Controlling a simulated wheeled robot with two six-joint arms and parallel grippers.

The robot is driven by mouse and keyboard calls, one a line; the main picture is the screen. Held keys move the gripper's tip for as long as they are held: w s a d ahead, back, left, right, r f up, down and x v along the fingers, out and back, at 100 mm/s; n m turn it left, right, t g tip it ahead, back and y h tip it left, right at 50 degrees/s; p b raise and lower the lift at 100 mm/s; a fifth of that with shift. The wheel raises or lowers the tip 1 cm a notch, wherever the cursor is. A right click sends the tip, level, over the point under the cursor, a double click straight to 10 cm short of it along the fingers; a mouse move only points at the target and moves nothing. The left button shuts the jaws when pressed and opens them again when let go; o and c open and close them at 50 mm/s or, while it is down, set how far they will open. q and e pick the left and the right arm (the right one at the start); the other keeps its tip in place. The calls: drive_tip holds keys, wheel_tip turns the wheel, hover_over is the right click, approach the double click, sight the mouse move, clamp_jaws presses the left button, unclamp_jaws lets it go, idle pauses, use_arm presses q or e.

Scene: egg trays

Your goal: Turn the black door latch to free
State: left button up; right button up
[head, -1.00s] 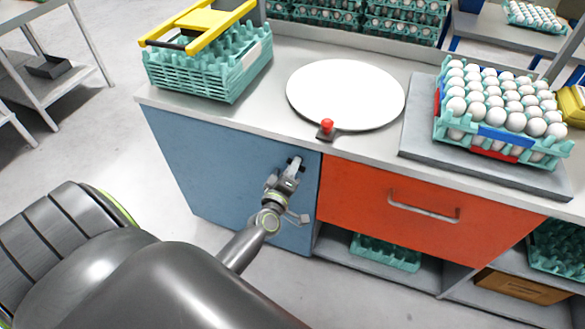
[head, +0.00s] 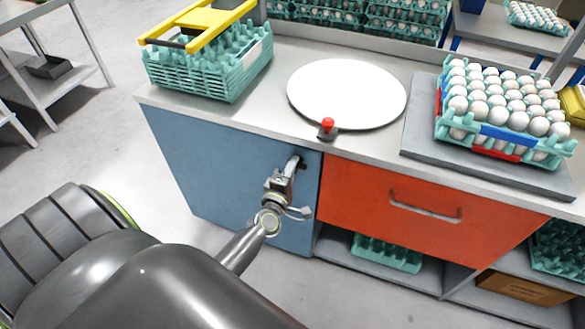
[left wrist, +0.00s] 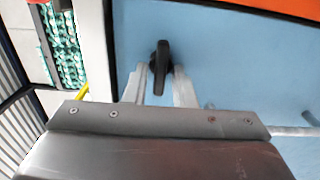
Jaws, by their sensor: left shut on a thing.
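The black door latch (left wrist: 160,68) is on the blue cabinet door (head: 205,165). In the left wrist view it stands close to upright, slightly tilted, with its lower part between my two fingers. In the head view only a small dark part of the latch (head: 302,163) shows past the gripper, near the door's upper right corner. My left gripper (head: 287,170) is shut on the latch; its fingers (left wrist: 160,88) also show in the left wrist view. My right gripper is in neither view.
The red drawer (head: 350,190) with its handle is right of the door. On the worktop are stacked teal trays (head: 205,75), a white disc (head: 345,93), a red button (head: 327,124) and an egg tray (head: 485,140). Floor left of the cabinet is clear.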

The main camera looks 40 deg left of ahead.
use_arm(q)
drive_tip(key=o, duration=0.7)
drive_tip(key=shift+s, duration=0.1)
drive_tip(key=b+v, duration=0.6)
drive_tip(key=v, duration=1.1)
drive_tip(key=shift+b, duration=0.4)
drive_tip(key=shift+d, duration=0.1)
